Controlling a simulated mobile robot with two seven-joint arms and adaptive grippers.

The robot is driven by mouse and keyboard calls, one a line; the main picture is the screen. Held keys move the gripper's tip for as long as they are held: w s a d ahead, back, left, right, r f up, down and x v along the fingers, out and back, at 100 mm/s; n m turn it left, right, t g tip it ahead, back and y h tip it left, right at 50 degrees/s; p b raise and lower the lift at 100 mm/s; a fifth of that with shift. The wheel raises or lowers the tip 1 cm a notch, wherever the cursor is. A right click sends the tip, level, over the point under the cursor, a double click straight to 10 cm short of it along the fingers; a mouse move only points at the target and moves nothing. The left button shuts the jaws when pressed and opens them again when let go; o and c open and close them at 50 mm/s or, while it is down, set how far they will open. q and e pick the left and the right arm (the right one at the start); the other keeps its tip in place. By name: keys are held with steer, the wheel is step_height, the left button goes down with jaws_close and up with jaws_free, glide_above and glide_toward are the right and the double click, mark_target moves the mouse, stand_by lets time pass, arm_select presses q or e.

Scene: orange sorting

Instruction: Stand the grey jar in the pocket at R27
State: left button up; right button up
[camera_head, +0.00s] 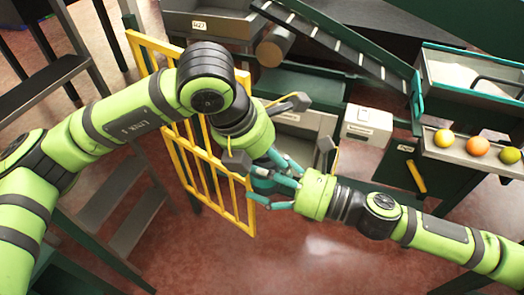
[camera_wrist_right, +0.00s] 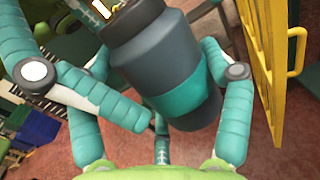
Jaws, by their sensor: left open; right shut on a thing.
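The grey jar (camera_wrist_right: 150,50), dark grey with a teal band near its lower end, is between the fingers of my right gripper (camera_wrist_right: 185,100) in the right wrist view. It is tilted there, and its upper end is partly cut off by the frame edge. In the head view my right gripper (camera_head: 268,188) is in front of the yellow gate, and the jar cannot be made out among the teal fingers. My left gripper (camera_head: 286,160) is open, close above the right one; the two overlap in the picture. A small label (camera_head: 199,25) at the top seems to read R27; no pocket is clear.
A yellow barred gate (camera_head: 160,45) stands directly behind and left of the grippers. A ledge (camera_head: 433,153) at the right carries several round fruits. A white box (camera_head: 367,124), a chute (camera_head: 335,42) and dark steps (camera_head: 120,200) surround the space. Reddish floor (camera_head: 330,255) is open below.

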arm_select(q)
steer(key=shift+d, duration=0.1)
steer(key=c, duration=1.3)
arm_select(e)
steer(key=shift+s+a, duration=0.1)
arm_select(q)
steer(key=shift+c, duration=0.6)
arm_select(e)
steer(key=o, duration=1.2)
steer(key=shift+o, duration=0.2)
